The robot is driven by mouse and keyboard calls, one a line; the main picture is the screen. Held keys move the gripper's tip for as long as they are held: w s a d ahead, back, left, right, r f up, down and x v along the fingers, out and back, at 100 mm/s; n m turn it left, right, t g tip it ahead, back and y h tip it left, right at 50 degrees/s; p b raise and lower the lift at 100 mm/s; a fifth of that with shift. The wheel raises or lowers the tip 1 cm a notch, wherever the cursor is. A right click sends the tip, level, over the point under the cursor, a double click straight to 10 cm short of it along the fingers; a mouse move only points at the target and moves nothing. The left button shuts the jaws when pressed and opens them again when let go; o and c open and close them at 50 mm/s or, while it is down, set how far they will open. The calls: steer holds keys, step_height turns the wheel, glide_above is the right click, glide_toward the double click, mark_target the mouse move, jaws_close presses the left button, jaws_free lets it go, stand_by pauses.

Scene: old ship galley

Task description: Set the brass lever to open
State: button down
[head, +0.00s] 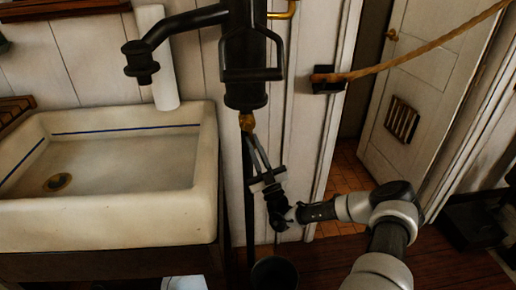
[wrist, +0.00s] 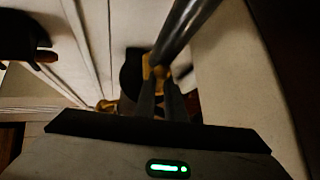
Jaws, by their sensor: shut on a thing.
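The brass lever (head: 247,122) shows as a small yellow piece just under the black pump body (head: 246,60), at the top of a dark vertical pipe (head: 250,215). My gripper (head: 251,140) reaches up to it from below right, its two long fingers closed on the brass. In the wrist view the fingertips (wrist: 162,95) meet the brass lever (wrist: 155,72) beside a grey pipe (wrist: 188,25). The fingers cover part of the lever, and I cannot tell its exact angle.
A white sink (head: 205,190) stands at the left. A dark bucket (head: 274,272) is on the floor below my gripper. A rope (head: 425,48) hangs across the open doorway at the right, with a white door (head: 420,85) ajar.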

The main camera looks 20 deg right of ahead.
steer(key=shift+w+a+f+m+t+h+b, duration=0.1)
steer(key=shift+f+m+t+h+b, duration=0.05)
steer(key=shift+m+h, duration=0.5)
steer(key=shift+w+a+f+m+t+h+b, duration=0.1)
steer(key=shift+a+f+m+t+h+b, duration=0.1)
steer(key=shift+m+h, duration=0.4)
steer(key=shift+a+f+m+t+h+b, duration=0.1)
steer(key=shift+m+t+h+b, duration=0.05)
steer(key=shift+m+h, duration=0.45)
steer(key=c, duration=1.8)
jaws_free()
steer(key=shift+w, duration=0.1)
steer(key=shift+r, duration=0.1)
steer(key=v, duration=1.7)
steer(key=shift+f, duration=0.2)
